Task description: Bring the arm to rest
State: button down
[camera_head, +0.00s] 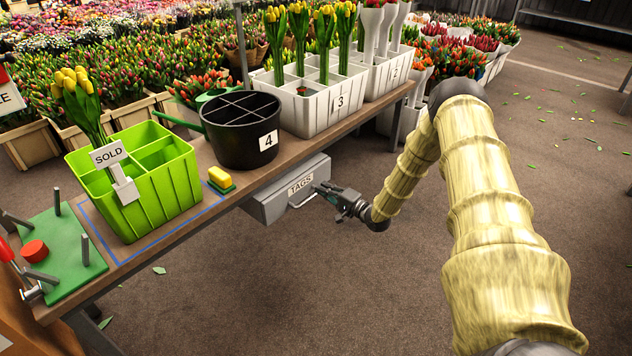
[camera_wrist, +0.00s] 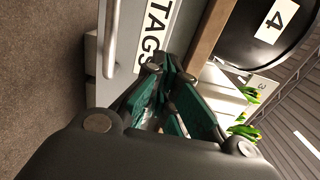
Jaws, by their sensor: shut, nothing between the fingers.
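My gripper (camera_head: 330,191) is shut and empty. In the head view it is in front of the grey drawer box (camera_head: 268,204) labelled TAGS, close to its handle (camera_head: 302,201); I cannot tell whether it touches. In the wrist view the shut fingers (camera_wrist: 172,92) lie beside the TAGS label, and the handle (camera_wrist: 110,38) is off to their left. My arm, in a yellow sleeve, reaches from the lower right, bends at the top and comes down to the gripper. The drawer looks shut.
The wooden bench (camera_head: 215,208) carries a green SOLD crate (camera_head: 165,195) with yellow tulips, a black pot 4 (camera_head: 225,140), a white crate 3 (camera_head: 305,115), a yellow sponge (camera_head: 220,177) and a green pegged board (camera_head: 65,262). Open floor (camera_head: 310,290) lies right of the bench.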

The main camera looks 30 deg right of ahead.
jog(key=p+v, duration=0.1)
jog(key=v, duration=0.5)
jog(key=shift+s+p, duration=0.35)
jog(key=shift+s, duration=0.05)
jog(key=s+a+f+n+g+h, duration=0.1)
jog(key=s+a+f+n+g, duration=0.25)
jog(key=s+a+f, duration=0.6)
jog(key=s+a+f+n+g+h, duration=0.1)
jog(key=s+a+f+n+g, duration=0.3)
jog(key=a, duration=1.1)
jog(key=s+a+r+n+g+h, duration=0.1)
jog(key=s+a+n+g+h, duration=0.25)
jog(key=s, duration=1.15)
jog(key=s+a+n+g+y, duration=0.1)
jog(key=s+a+n+g, duration=0.4)
jog(key=s, duration=1)
notch_tip(320, 180, up, 34)
jog(key=d+m+g+p, duration=0.1)
jog(key=p, duration=3.2)
jog(key=shift+s+d+f+m+p, duration=0.15)
jog(key=shift+m+p, duration=0.15)
jog(key=shift+p, duration=0.05)
jog(key=shift+h, duration=0.25)
